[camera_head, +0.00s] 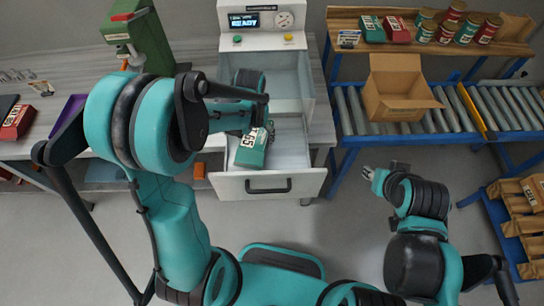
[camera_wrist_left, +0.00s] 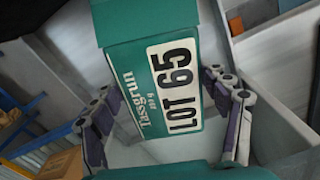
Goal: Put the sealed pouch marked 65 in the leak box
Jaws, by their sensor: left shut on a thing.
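The green pouch marked LOT 65 (camera_head: 250,152) is over or in the open white drawer (camera_head: 290,150) of the machine with the READY display and a dial, which looks like the leak box (camera_head: 262,40). In the left wrist view the pouch (camera_wrist_left: 165,75) shows its white LOT 65 label and sits between the two fingers. My left gripper (camera_head: 262,130) is shut on the pouch; its fingers (camera_wrist_left: 165,115) also show in the wrist view. I cannot tell whether the pouch touches the drawer's floor. My right gripper (camera_head: 374,180) is beside the conveyor, away from the pouch.
An open cardboard box (camera_head: 396,90) stands on the roller conveyor (camera_head: 445,110). A wooden shelf behind it holds several cans (camera_head: 446,30) and green and red pouches (camera_head: 396,30). A green press (camera_head: 140,35) stands left of the machine. Floor is free in front of the drawer.

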